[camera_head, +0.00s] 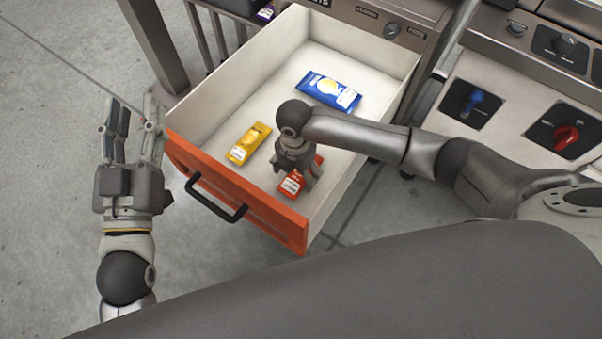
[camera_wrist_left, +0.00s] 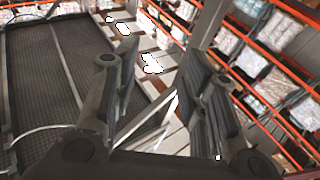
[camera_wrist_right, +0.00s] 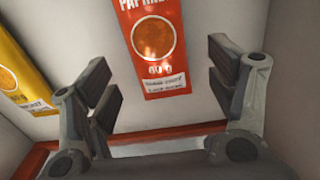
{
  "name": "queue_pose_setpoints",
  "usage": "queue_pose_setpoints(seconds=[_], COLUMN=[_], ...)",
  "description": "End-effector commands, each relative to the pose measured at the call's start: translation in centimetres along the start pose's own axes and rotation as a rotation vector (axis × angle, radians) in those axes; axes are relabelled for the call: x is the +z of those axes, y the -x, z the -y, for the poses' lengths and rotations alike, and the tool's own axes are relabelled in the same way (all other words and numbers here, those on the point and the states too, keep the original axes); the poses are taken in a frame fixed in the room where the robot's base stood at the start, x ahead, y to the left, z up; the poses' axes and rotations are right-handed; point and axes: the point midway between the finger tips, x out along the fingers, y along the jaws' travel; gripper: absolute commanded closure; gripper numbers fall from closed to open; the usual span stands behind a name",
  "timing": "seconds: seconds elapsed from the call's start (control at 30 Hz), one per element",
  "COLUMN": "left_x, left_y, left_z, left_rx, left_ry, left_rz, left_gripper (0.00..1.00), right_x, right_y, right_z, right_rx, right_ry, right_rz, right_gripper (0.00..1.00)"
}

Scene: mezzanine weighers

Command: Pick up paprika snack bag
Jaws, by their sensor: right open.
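The paprika snack bag (camera_wrist_right: 155,50) is red-orange with a printed round chip. It lies flat on the white drawer floor, and in the head view its lower part (camera_head: 291,184) shows beneath my right gripper. My right gripper (camera_head: 297,180) points down into the drawer. In the right wrist view its open, empty fingers (camera_wrist_right: 165,90) stand either side of the bag's near end, apart from it. The top of the bag is cut off there. My left gripper (camera_head: 136,115) is raised outside the drawer at the left, fingers apart and empty, also in its wrist view (camera_wrist_left: 160,85).
The drawer (camera_head: 235,190) is open, with an orange front and black handle (camera_head: 214,199). A yellow bag (camera_head: 249,143) lies left of the paprika bag and a blue bag (camera_head: 328,91) behind. The drawer walls stand close around my right gripper. A control panel (camera_head: 520,110) is at the right.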

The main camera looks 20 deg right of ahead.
Motion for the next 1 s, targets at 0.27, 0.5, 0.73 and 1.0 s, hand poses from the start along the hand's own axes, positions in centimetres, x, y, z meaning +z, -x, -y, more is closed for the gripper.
queue_pose_setpoints(seconds=[0.27,0.5,0.73,1.0], left_x=[-4.3,-6.6,-7.0,-6.9], left_y=[0.5,1.2,1.3,1.3], left_z=[-0.6,-0.8,-0.8,-0.8], left_rx=[0.013,0.018,0.019,0.019], left_ry=[0.009,0.015,0.015,0.015], left_rz=[-0.25,-0.38,-0.394,-0.392], left_gripper=[0.6,0.6,0.6,0.6], right_x=[-0.1,0.0,0.0,0.0], right_y=[-2.1,-3.0,-3.0,-3.0], right_z=[0.0,0.0,0.0,0.0], right_rx=[-0.001,0.0,0.0,0.0], right_ry=[0.0,0.0,0.0,0.0], right_rz=[-0.001,0.0,0.001,0.001], right_gripper=[0.22,0.22,0.22,0.49])
